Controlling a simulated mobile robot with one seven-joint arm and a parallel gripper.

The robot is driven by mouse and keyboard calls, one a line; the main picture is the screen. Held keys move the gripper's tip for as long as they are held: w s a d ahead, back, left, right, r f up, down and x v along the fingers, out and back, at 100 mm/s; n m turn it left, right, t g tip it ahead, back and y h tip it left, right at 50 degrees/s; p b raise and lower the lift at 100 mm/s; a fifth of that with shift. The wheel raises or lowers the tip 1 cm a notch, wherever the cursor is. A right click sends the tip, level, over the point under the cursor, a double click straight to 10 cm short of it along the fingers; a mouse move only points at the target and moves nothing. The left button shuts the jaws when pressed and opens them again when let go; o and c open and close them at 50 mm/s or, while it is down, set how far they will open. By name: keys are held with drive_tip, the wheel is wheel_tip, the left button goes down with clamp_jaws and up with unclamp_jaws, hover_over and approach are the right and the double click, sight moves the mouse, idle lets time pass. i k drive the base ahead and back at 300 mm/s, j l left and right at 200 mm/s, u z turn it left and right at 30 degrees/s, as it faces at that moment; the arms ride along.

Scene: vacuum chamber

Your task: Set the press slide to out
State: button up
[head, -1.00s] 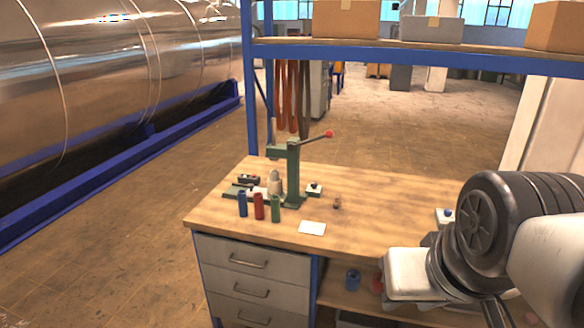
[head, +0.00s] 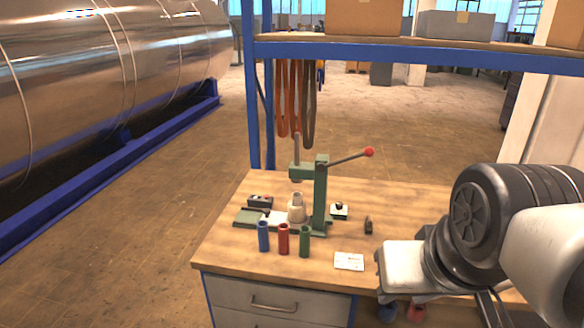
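A green arbor press (head: 320,195) stands on the wooden workbench (head: 290,264), with a lever ending in a red knob (head: 369,152) that points up and right. A green slide plate (head: 249,217) lies at the left of the press base, next to a pale cylindrical fixture (head: 297,208) under the ram. I cannot tell from this distance exactly how far the slide is out. My arm shows at the right, its white end part (head: 402,265) over the bench's front right.
Blue (head: 263,236), red (head: 283,239) and green (head: 305,241) cylinders stand in front of the press. A dark control box (head: 260,202) is behind the slide. A small button box (head: 339,211), a small dark item (head: 368,226) and a white card (head: 349,261) lie right. A blue-framed shelf (head: 420,54) spans above.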

sight(273, 218)
drive_tip(key=i+j, duration=0.2)
drive_tip(key=i+j+z, duration=0.1)
drive_tip(key=j, duration=0.35)
drive_tip(key=i+j, duration=0.4)
drive_tip(key=j, duration=0.25)
drive_tip(key=i+j+z, duration=0.1)
drive_tip(key=j, duration=0.25)
drive_tip(key=i+j, duration=0.25)
drive_tip(key=j+z, duration=0.05)
drive_tip(key=j, duration=0.05)
